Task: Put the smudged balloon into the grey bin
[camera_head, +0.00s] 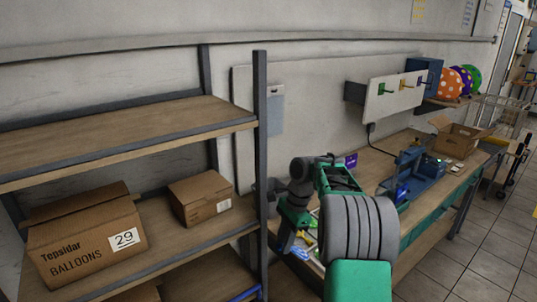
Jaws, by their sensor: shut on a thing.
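My gripper (284,241) is low beside the shelf post, over the left end of the workbench (405,212). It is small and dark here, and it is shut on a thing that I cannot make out. Several small coloured pieces, green and blue, lie on the bench near it. I cannot tell whether any of them is a balloon or which is smudged. No grey bin can be made out in this view.
A shelf rack (259,150) on the left holds a balloon carton (85,235) and a smaller box (201,198). A blue press (407,180) and an open carton (459,137) stand on the bench. Dotted balloons (447,83) are at the back right.

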